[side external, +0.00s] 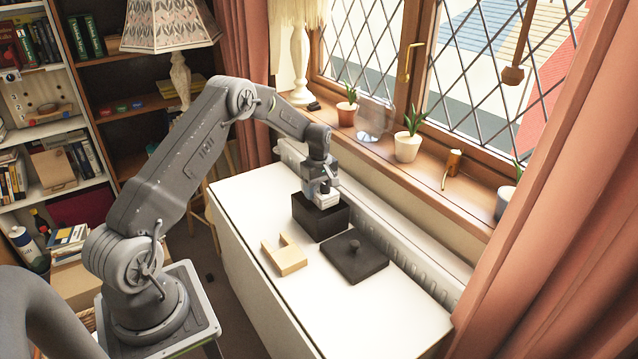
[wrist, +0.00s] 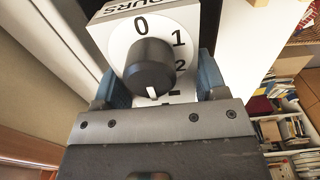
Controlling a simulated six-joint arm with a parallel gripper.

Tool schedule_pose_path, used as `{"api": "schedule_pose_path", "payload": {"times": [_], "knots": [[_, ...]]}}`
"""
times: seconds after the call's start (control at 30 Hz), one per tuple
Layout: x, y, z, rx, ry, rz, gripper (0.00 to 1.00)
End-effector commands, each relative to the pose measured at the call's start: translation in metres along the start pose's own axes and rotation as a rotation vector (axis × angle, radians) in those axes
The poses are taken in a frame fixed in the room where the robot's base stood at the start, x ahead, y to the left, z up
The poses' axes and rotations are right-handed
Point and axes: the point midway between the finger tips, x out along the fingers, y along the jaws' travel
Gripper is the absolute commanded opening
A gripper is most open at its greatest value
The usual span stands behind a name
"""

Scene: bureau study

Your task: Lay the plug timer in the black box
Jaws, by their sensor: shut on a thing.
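The white plug timer (side external: 327,201) is between the fingers of my gripper (side external: 323,190). In the wrist view the timer (wrist: 184,22) fills the upper middle, with its black dial (wrist: 150,68) and the numbers 0, 1 and 2 facing the camera. My gripper (wrist: 156,85) is shut on it, one blue finger on each side. The black box (side external: 317,221) stands on the white table, directly under the timer in the side view. The timer is at the height of the box's top or above it; I cannot tell whether its lower part is inside. The box's inside is hidden.
A dark lid with a knob (side external: 354,258) lies on the white table (side external: 330,310) in front of the box. A light wooden U-shaped block (side external: 284,258) lies to its left. A radiator (side external: 400,256) and a windowsill with potted plants (side external: 408,146) run behind. The table's front part is clear.

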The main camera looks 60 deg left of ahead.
Motion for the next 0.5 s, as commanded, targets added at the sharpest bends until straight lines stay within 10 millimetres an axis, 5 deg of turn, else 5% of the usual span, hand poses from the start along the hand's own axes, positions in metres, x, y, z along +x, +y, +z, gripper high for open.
{"api": "schedule_pose_path", "payload": {"times": [0.4,0.43,0.5], "knots": [[0.0037,0.0003,-0.0002,0.0,0.001,0.001,0.37],[0.0037,0.0003,-0.0002,0.0,0.001,0.001,0.68],[0.0037,0.0003,-0.0001,0.0,0.0,0.001,0.74]]}}
